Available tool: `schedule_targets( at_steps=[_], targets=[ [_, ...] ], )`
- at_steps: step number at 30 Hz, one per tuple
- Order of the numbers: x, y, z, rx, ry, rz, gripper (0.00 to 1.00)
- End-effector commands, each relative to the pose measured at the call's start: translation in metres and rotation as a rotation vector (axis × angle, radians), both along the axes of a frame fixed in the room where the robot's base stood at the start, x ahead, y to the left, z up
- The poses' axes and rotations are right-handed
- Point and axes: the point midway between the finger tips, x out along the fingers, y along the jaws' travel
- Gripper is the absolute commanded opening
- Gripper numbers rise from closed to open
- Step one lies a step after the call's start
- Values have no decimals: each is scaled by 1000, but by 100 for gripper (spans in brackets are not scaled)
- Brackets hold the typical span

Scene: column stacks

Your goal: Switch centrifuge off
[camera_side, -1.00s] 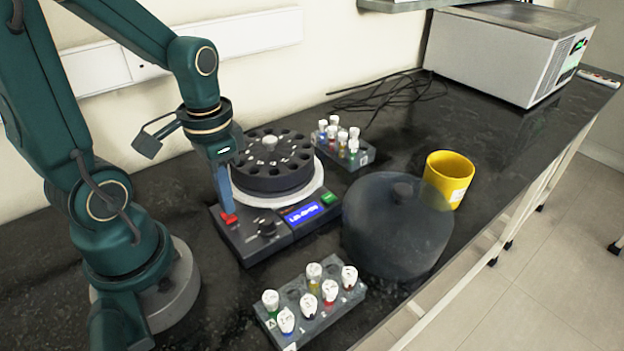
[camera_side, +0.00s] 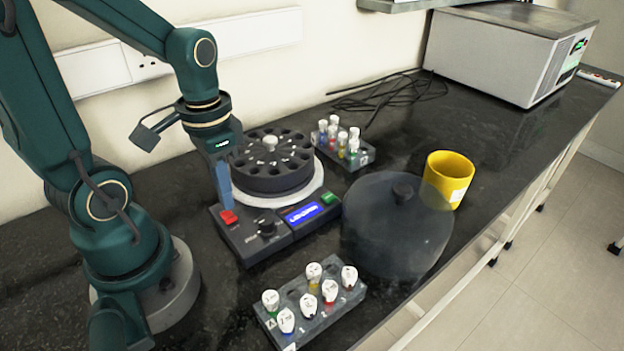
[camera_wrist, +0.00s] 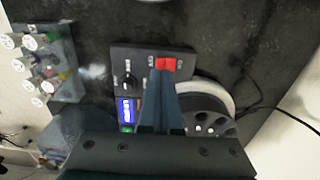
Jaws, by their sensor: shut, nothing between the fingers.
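The centrifuge (camera_side: 243,240) stands on the dark bench, with its black rotor (camera_side: 272,166) uncovered and a lit blue display (camera_side: 302,213). A red rocker switch (camera_side: 229,217) sits at the left of its panel; it also shows in the wrist view (camera_wrist: 165,63). A black knob (camera_side: 266,228) and a green button (camera_side: 329,198) are on the same panel. My gripper (camera_side: 226,203) is shut and empty, pointing down at the red switch. Its tips are at or just above the switch; contact cannot be told. In the wrist view my fingers (camera_wrist: 163,85) end at the switch's edge.
A smoky translucent lid (camera_side: 395,235) lies right of the centrifuge, beside a yellow mug (camera_side: 447,181). A tube rack (camera_side: 312,308) stands in front and another (camera_side: 345,158) behind. Cables (camera_side: 390,97) and a white box device (camera_side: 505,55) are at the back.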

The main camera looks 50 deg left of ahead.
Motion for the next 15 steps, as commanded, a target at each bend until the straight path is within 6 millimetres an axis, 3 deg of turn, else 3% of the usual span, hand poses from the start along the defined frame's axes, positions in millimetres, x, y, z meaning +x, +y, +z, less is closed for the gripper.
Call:
schedule_targets(
  at_steps=[15],
  targets=[
    [0, 0, 38, 1, -1, 0, 0]
  ],
)
